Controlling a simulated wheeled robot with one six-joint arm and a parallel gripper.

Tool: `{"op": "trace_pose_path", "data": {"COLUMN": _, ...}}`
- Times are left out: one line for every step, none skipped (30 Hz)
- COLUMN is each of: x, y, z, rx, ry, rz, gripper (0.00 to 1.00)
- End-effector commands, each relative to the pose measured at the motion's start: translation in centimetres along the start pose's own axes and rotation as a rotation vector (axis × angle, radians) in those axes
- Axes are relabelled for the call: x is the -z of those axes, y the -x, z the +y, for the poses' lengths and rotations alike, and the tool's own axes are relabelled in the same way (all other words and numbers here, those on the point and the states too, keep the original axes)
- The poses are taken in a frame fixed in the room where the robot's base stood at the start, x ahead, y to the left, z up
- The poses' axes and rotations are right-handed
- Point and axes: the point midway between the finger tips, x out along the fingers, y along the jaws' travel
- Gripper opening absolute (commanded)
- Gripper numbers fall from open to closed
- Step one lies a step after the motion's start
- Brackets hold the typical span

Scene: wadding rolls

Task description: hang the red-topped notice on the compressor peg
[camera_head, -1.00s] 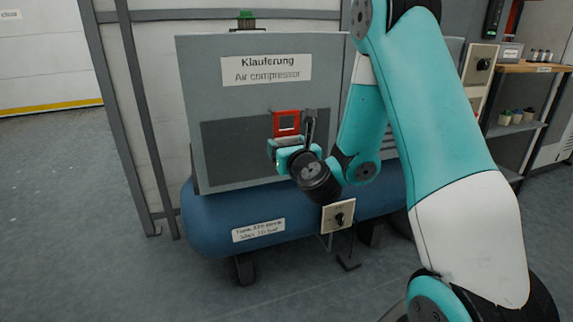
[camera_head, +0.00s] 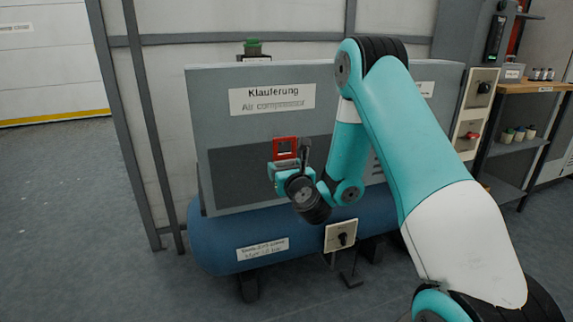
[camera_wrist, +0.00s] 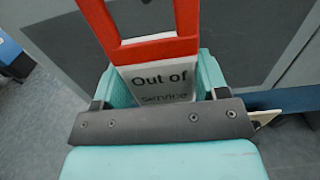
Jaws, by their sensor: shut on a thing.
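The red-topped notice (camera_head: 285,147) is in my gripper (camera_head: 284,172), held up in front of the compressor's dark front panel. In the wrist view, its red frame with a window (camera_wrist: 150,40) rises above a white sheet reading "Out of service" (camera_wrist: 160,82). The teal fingers (camera_wrist: 158,85) stand on both sides of the sheet. The compressor (camera_head: 330,110) is a grey cabinet on a blue tank, labelled "Air compressor". I cannot make out a peg on its front with certainty; my arm covers part of the cabinet.
A switch box (camera_head: 341,236) stands out low in front of the blue tank (camera_head: 215,240). A shelf (camera_head: 525,87) with small jars is at the right. Grey posts stand behind the cabinet. The floor (camera_head: 80,220) at the left is clear.

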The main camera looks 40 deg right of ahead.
Motion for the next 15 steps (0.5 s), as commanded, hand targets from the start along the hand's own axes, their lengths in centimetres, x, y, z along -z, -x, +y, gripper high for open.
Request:
{"op": "trace_pose_path", "data": {"x": -0.3, "y": -0.2, "z": 0.0, "rx": 0.0, "ry": 0.0, "rz": 0.0, "gripper": 0.44}}
{"op": "trace_pose_path", "data": {"x": -0.3, "y": -0.4, "z": 0.0, "rx": 0.0, "ry": 0.001, "rz": 0.0, "gripper": 0.44}}
{"op": "trace_pose_path", "data": {"x": -0.3, "y": -0.5, "z": 0.0, "rx": 0.0, "ry": 0.001, "rz": 0.001, "gripper": 0.44}}
{"op": "trace_pose_path", "data": {"x": -0.3, "y": -0.7, "z": 0.0, "rx": 0.0, "ry": 0.001, "rz": 0.001, "gripper": 0.44}}
{"op": "trace_pose_path", "data": {"x": -0.3, "y": -0.8, "z": 0.0, "rx": 0.0, "ry": 0.001, "rz": 0.0, "gripper": 0.44}}
{"op": "trace_pose_path", "data": {"x": -0.2, "y": -1.0, "z": 0.0, "rx": 0.0, "ry": 0.001, "rz": 0.0, "gripper": 0.44}}
{"op": "trace_pose_path", "data": {"x": -0.2, "y": -1.1, "z": 0.0, "rx": 0.0, "ry": 0.001, "rz": 0.0, "gripper": 0.44}}
{"op": "trace_pose_path", "data": {"x": -0.2, "y": -1.2, "z": 0.0, "rx": 0.0, "ry": 0.001, "rz": 0.0, "gripper": 0.44}}
{"op": "trace_pose_path", "data": {"x": -0.2, "y": -1.4, "z": 0.0, "rx": 0.0, "ry": 0.0, "rz": 0.0, "gripper": 0.44}}
{"op": "trace_pose_path", "data": {"x": -0.2, "y": -1.5, "z": 0.0, "rx": 0.0, "ry": 0.0, "rz": 0.0, "gripper": 0.44}}
{"op": "trace_pose_path", "data": {"x": -0.1, "y": -1.6, "z": 0.0, "rx": 0.0, "ry": 0.0, "rz": 0.0, "gripper": 0.44}}
{"op": "trace_pose_path", "data": {"x": -0.1, "y": -1.7, "z": 0.0, "rx": 0.0, "ry": 0.0, "rz": 0.0, "gripper": 0.44}}
{"op": "trace_pose_path", "data": {"x": -0.1, "y": -1.8, "z": 0.0, "rx": 0.0, "ry": -0.001, "rz": 0.0, "gripper": 0.44}}
{"op": "trace_pose_path", "data": {"x": -0.1, "y": -1.9, "z": 0.0, "rx": 0.0, "ry": -0.001, "rz": 0.0, "gripper": 0.44}}
{"op": "trace_pose_path", "data": {"x": -0.1, "y": -2.1, "z": 0.0, "rx": 0.0, "ry": -0.001, "rz": 0.0, "gripper": 0.44}}
